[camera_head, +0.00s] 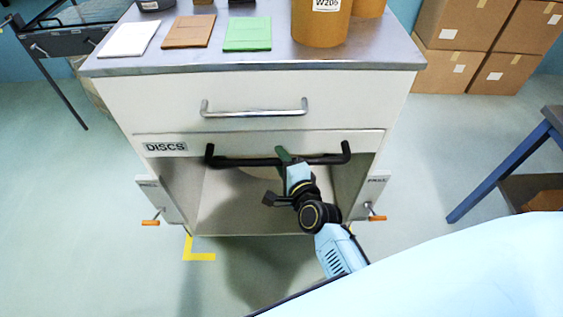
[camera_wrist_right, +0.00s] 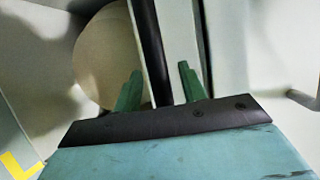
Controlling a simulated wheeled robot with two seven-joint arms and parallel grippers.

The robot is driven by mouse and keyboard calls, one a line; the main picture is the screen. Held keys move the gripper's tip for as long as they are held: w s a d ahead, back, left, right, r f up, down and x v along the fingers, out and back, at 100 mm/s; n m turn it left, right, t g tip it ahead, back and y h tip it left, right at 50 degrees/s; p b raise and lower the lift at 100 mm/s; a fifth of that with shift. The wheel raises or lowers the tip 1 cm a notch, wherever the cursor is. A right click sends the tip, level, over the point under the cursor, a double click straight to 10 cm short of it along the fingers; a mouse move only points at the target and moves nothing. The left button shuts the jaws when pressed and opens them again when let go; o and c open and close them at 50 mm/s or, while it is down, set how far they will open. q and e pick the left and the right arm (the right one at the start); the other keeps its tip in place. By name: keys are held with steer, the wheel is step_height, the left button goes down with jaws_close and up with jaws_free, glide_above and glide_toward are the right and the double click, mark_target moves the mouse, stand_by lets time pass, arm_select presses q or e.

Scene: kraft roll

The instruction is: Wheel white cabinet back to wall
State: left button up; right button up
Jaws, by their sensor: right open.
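Orange-tipped levers stick out at the lower left (camera_head: 150,222) and lower right (camera_head: 377,218) of the cabinet. My left gripper is not in view.
A yellow corner mark (camera_head: 200,256) lies on the floor by the cabinet's lower left. Cardboard boxes (camera_head: 470,50) are stacked behind right. A blue-legged table (camera_head: 500,170) stands right, a grey one (camera_head: 60,43) left.

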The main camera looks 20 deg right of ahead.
steer(key=shift+w, duration=0.2)
jaws_close()
stand_by(0.4)
